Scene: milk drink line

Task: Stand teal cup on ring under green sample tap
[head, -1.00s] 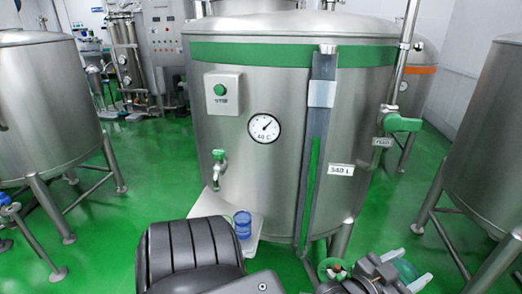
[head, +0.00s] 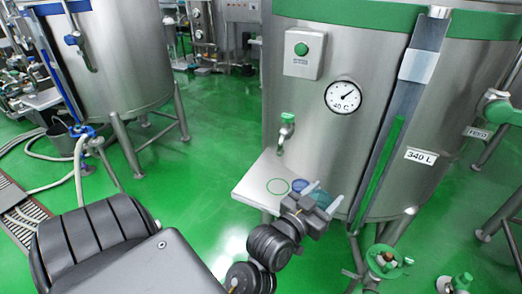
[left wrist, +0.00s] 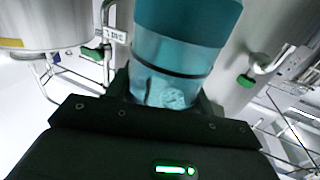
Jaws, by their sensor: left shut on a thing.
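The teal cup (head: 323,199) is between the fingers of my left gripper (head: 324,197), which is shut on it. The cup fills the top middle of the left wrist view (left wrist: 182,45). In the head view the gripper is at the right front edge of the shelf; whether the cup touches the shelf is unclear. The green ring (head: 268,189) is marked on the shelf, left of the cup, and is empty. The green sample tap (head: 287,120) sticks out of the tank above the shelf. My right gripper is not in view.
A blue cup (head: 299,185) stands on the pale shelf (head: 254,195), between the ring and the teal cup. The steel tank (head: 305,98) rises behind the shelf. A green-topped fitting (head: 385,261) is low at the right. The shelf's left part is clear.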

